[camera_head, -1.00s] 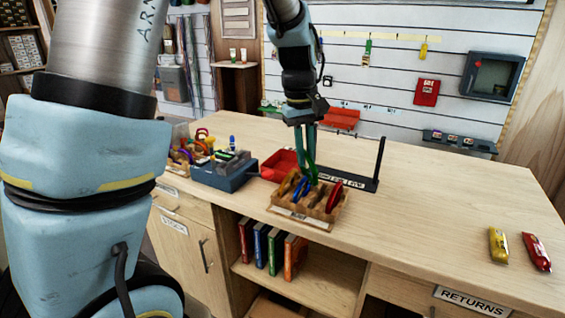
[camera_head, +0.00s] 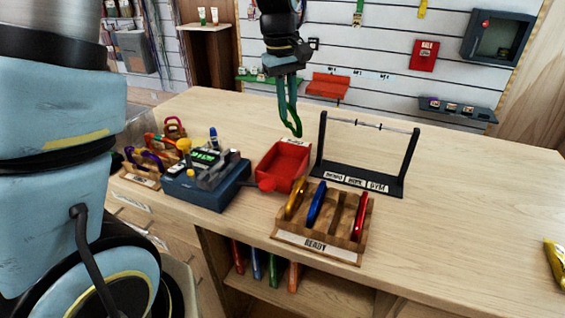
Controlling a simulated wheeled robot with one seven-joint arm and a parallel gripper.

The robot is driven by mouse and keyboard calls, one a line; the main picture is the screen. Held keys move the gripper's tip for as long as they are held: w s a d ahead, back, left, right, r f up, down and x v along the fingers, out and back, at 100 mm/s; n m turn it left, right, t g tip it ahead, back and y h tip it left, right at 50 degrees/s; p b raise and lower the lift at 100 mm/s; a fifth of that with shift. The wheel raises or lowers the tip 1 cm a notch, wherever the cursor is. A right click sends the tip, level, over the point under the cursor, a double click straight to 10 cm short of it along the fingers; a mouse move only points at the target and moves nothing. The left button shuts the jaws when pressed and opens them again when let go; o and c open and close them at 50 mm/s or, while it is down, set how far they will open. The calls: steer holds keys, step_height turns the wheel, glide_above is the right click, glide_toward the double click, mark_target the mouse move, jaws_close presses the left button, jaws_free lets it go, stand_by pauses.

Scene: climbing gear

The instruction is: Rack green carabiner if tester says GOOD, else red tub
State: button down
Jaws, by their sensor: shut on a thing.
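My gripper (camera_head: 287,92) is shut on the green carabiner (camera_head: 296,124), which hangs below the fingers above the table, behind the red tub (camera_head: 284,168). The tub stands at the middle of the table; no carabiner shows in it. The tester (camera_head: 207,190), a blue-grey box with a yellow knob, stands left of the tub. Its small screen (camera_head: 203,157) shows green lettering too small to read surely. The black rack (camera_head: 365,180) has a raised horizontal bar and base labels that seem to read DEMO, HIRE and GYM. Nothing hangs on the bar.
A wooden READY holder (camera_head: 318,246) at the front holds gold, blue and red carabiners, with free room between blue and red. A wooden tray (camera_head: 140,178) of coloured gear stands left of the tester.

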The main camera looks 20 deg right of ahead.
step_height(320, 180, down, 6)
steer(key=b, duration=0.4)
steer(key=shift+r, duration=0.25)
steer(key=c, duration=0.8)
jaws_free()
steer(key=shift+r, duration=0.1)
steer(key=r, duration=0.3)
steer(key=r+b, duration=0.1)
steer(key=r, duration=0.3)
steer(key=a+r+b, duration=0.1)
steer(key=r, duration=0.2)
steer(key=shift+a+r, duration=0.1)
steer(key=shift+r, duration=0.2)
steer(key=shift+s, duration=0.15)
